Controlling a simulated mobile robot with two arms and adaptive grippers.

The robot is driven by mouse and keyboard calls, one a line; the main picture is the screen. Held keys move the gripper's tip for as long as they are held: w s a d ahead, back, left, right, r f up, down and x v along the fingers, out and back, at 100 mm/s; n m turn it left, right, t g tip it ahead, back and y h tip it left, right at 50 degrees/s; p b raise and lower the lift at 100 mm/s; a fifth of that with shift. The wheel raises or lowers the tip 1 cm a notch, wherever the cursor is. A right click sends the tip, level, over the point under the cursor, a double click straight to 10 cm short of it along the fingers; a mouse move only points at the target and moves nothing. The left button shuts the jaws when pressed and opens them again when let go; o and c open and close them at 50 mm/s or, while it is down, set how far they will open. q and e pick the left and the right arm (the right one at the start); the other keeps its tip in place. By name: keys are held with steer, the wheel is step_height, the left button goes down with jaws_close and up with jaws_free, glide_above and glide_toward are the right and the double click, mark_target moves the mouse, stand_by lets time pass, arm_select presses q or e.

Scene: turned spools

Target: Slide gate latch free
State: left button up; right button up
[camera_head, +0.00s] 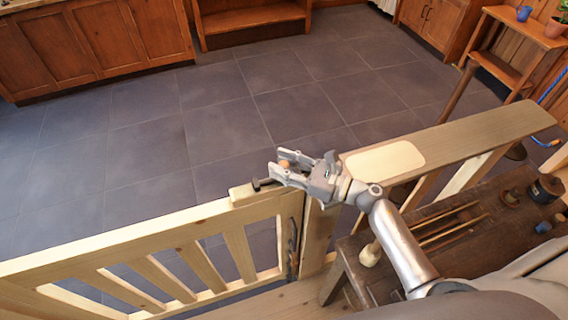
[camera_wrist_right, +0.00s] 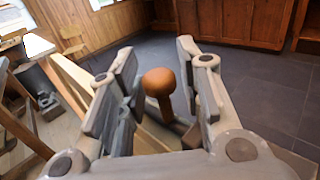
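The pale wooden gate (camera_head: 160,237) stands at the lower left of the head view, beside a post and a rail. The latch shows as a dark bolt end (camera_head: 262,184) on the gate's top corner. Its round brown knob (camera_wrist_right: 159,82) on a short stem stands between my right gripper's fingers in the wrist view. My right gripper (camera_head: 277,163) is open over the latch, with space on both sides of the knob. In the head view the fingers hide most of the latch. My left gripper is not in view.
The fixed rail (camera_head: 460,142) runs to the upper right with a pale plate (camera_head: 384,161) on it. A dark wooden bench (camera_head: 470,232) with spools, rods and a dark jar (camera_head: 546,188) stands at the right. Tiled floor (camera_head: 200,120) beyond the gate is clear.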

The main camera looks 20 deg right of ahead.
mark_target(266, 181)
jaws_close()
steer(key=a, duration=0.5)
steer(key=shift+s, duration=0.1)
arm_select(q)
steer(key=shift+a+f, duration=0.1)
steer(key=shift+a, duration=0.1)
arm_select(e)
steer(key=shift+d, duration=0.1)
steer(key=shift+o, duration=0.2)
jaws_free()
steer(key=o, duration=0.4)
steer(key=shift+a, duration=0.2)
steer(key=shift+c, duration=0.2)
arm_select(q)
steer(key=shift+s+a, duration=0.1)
arm_select(e)
steer(key=shift+d, duration=0.15)
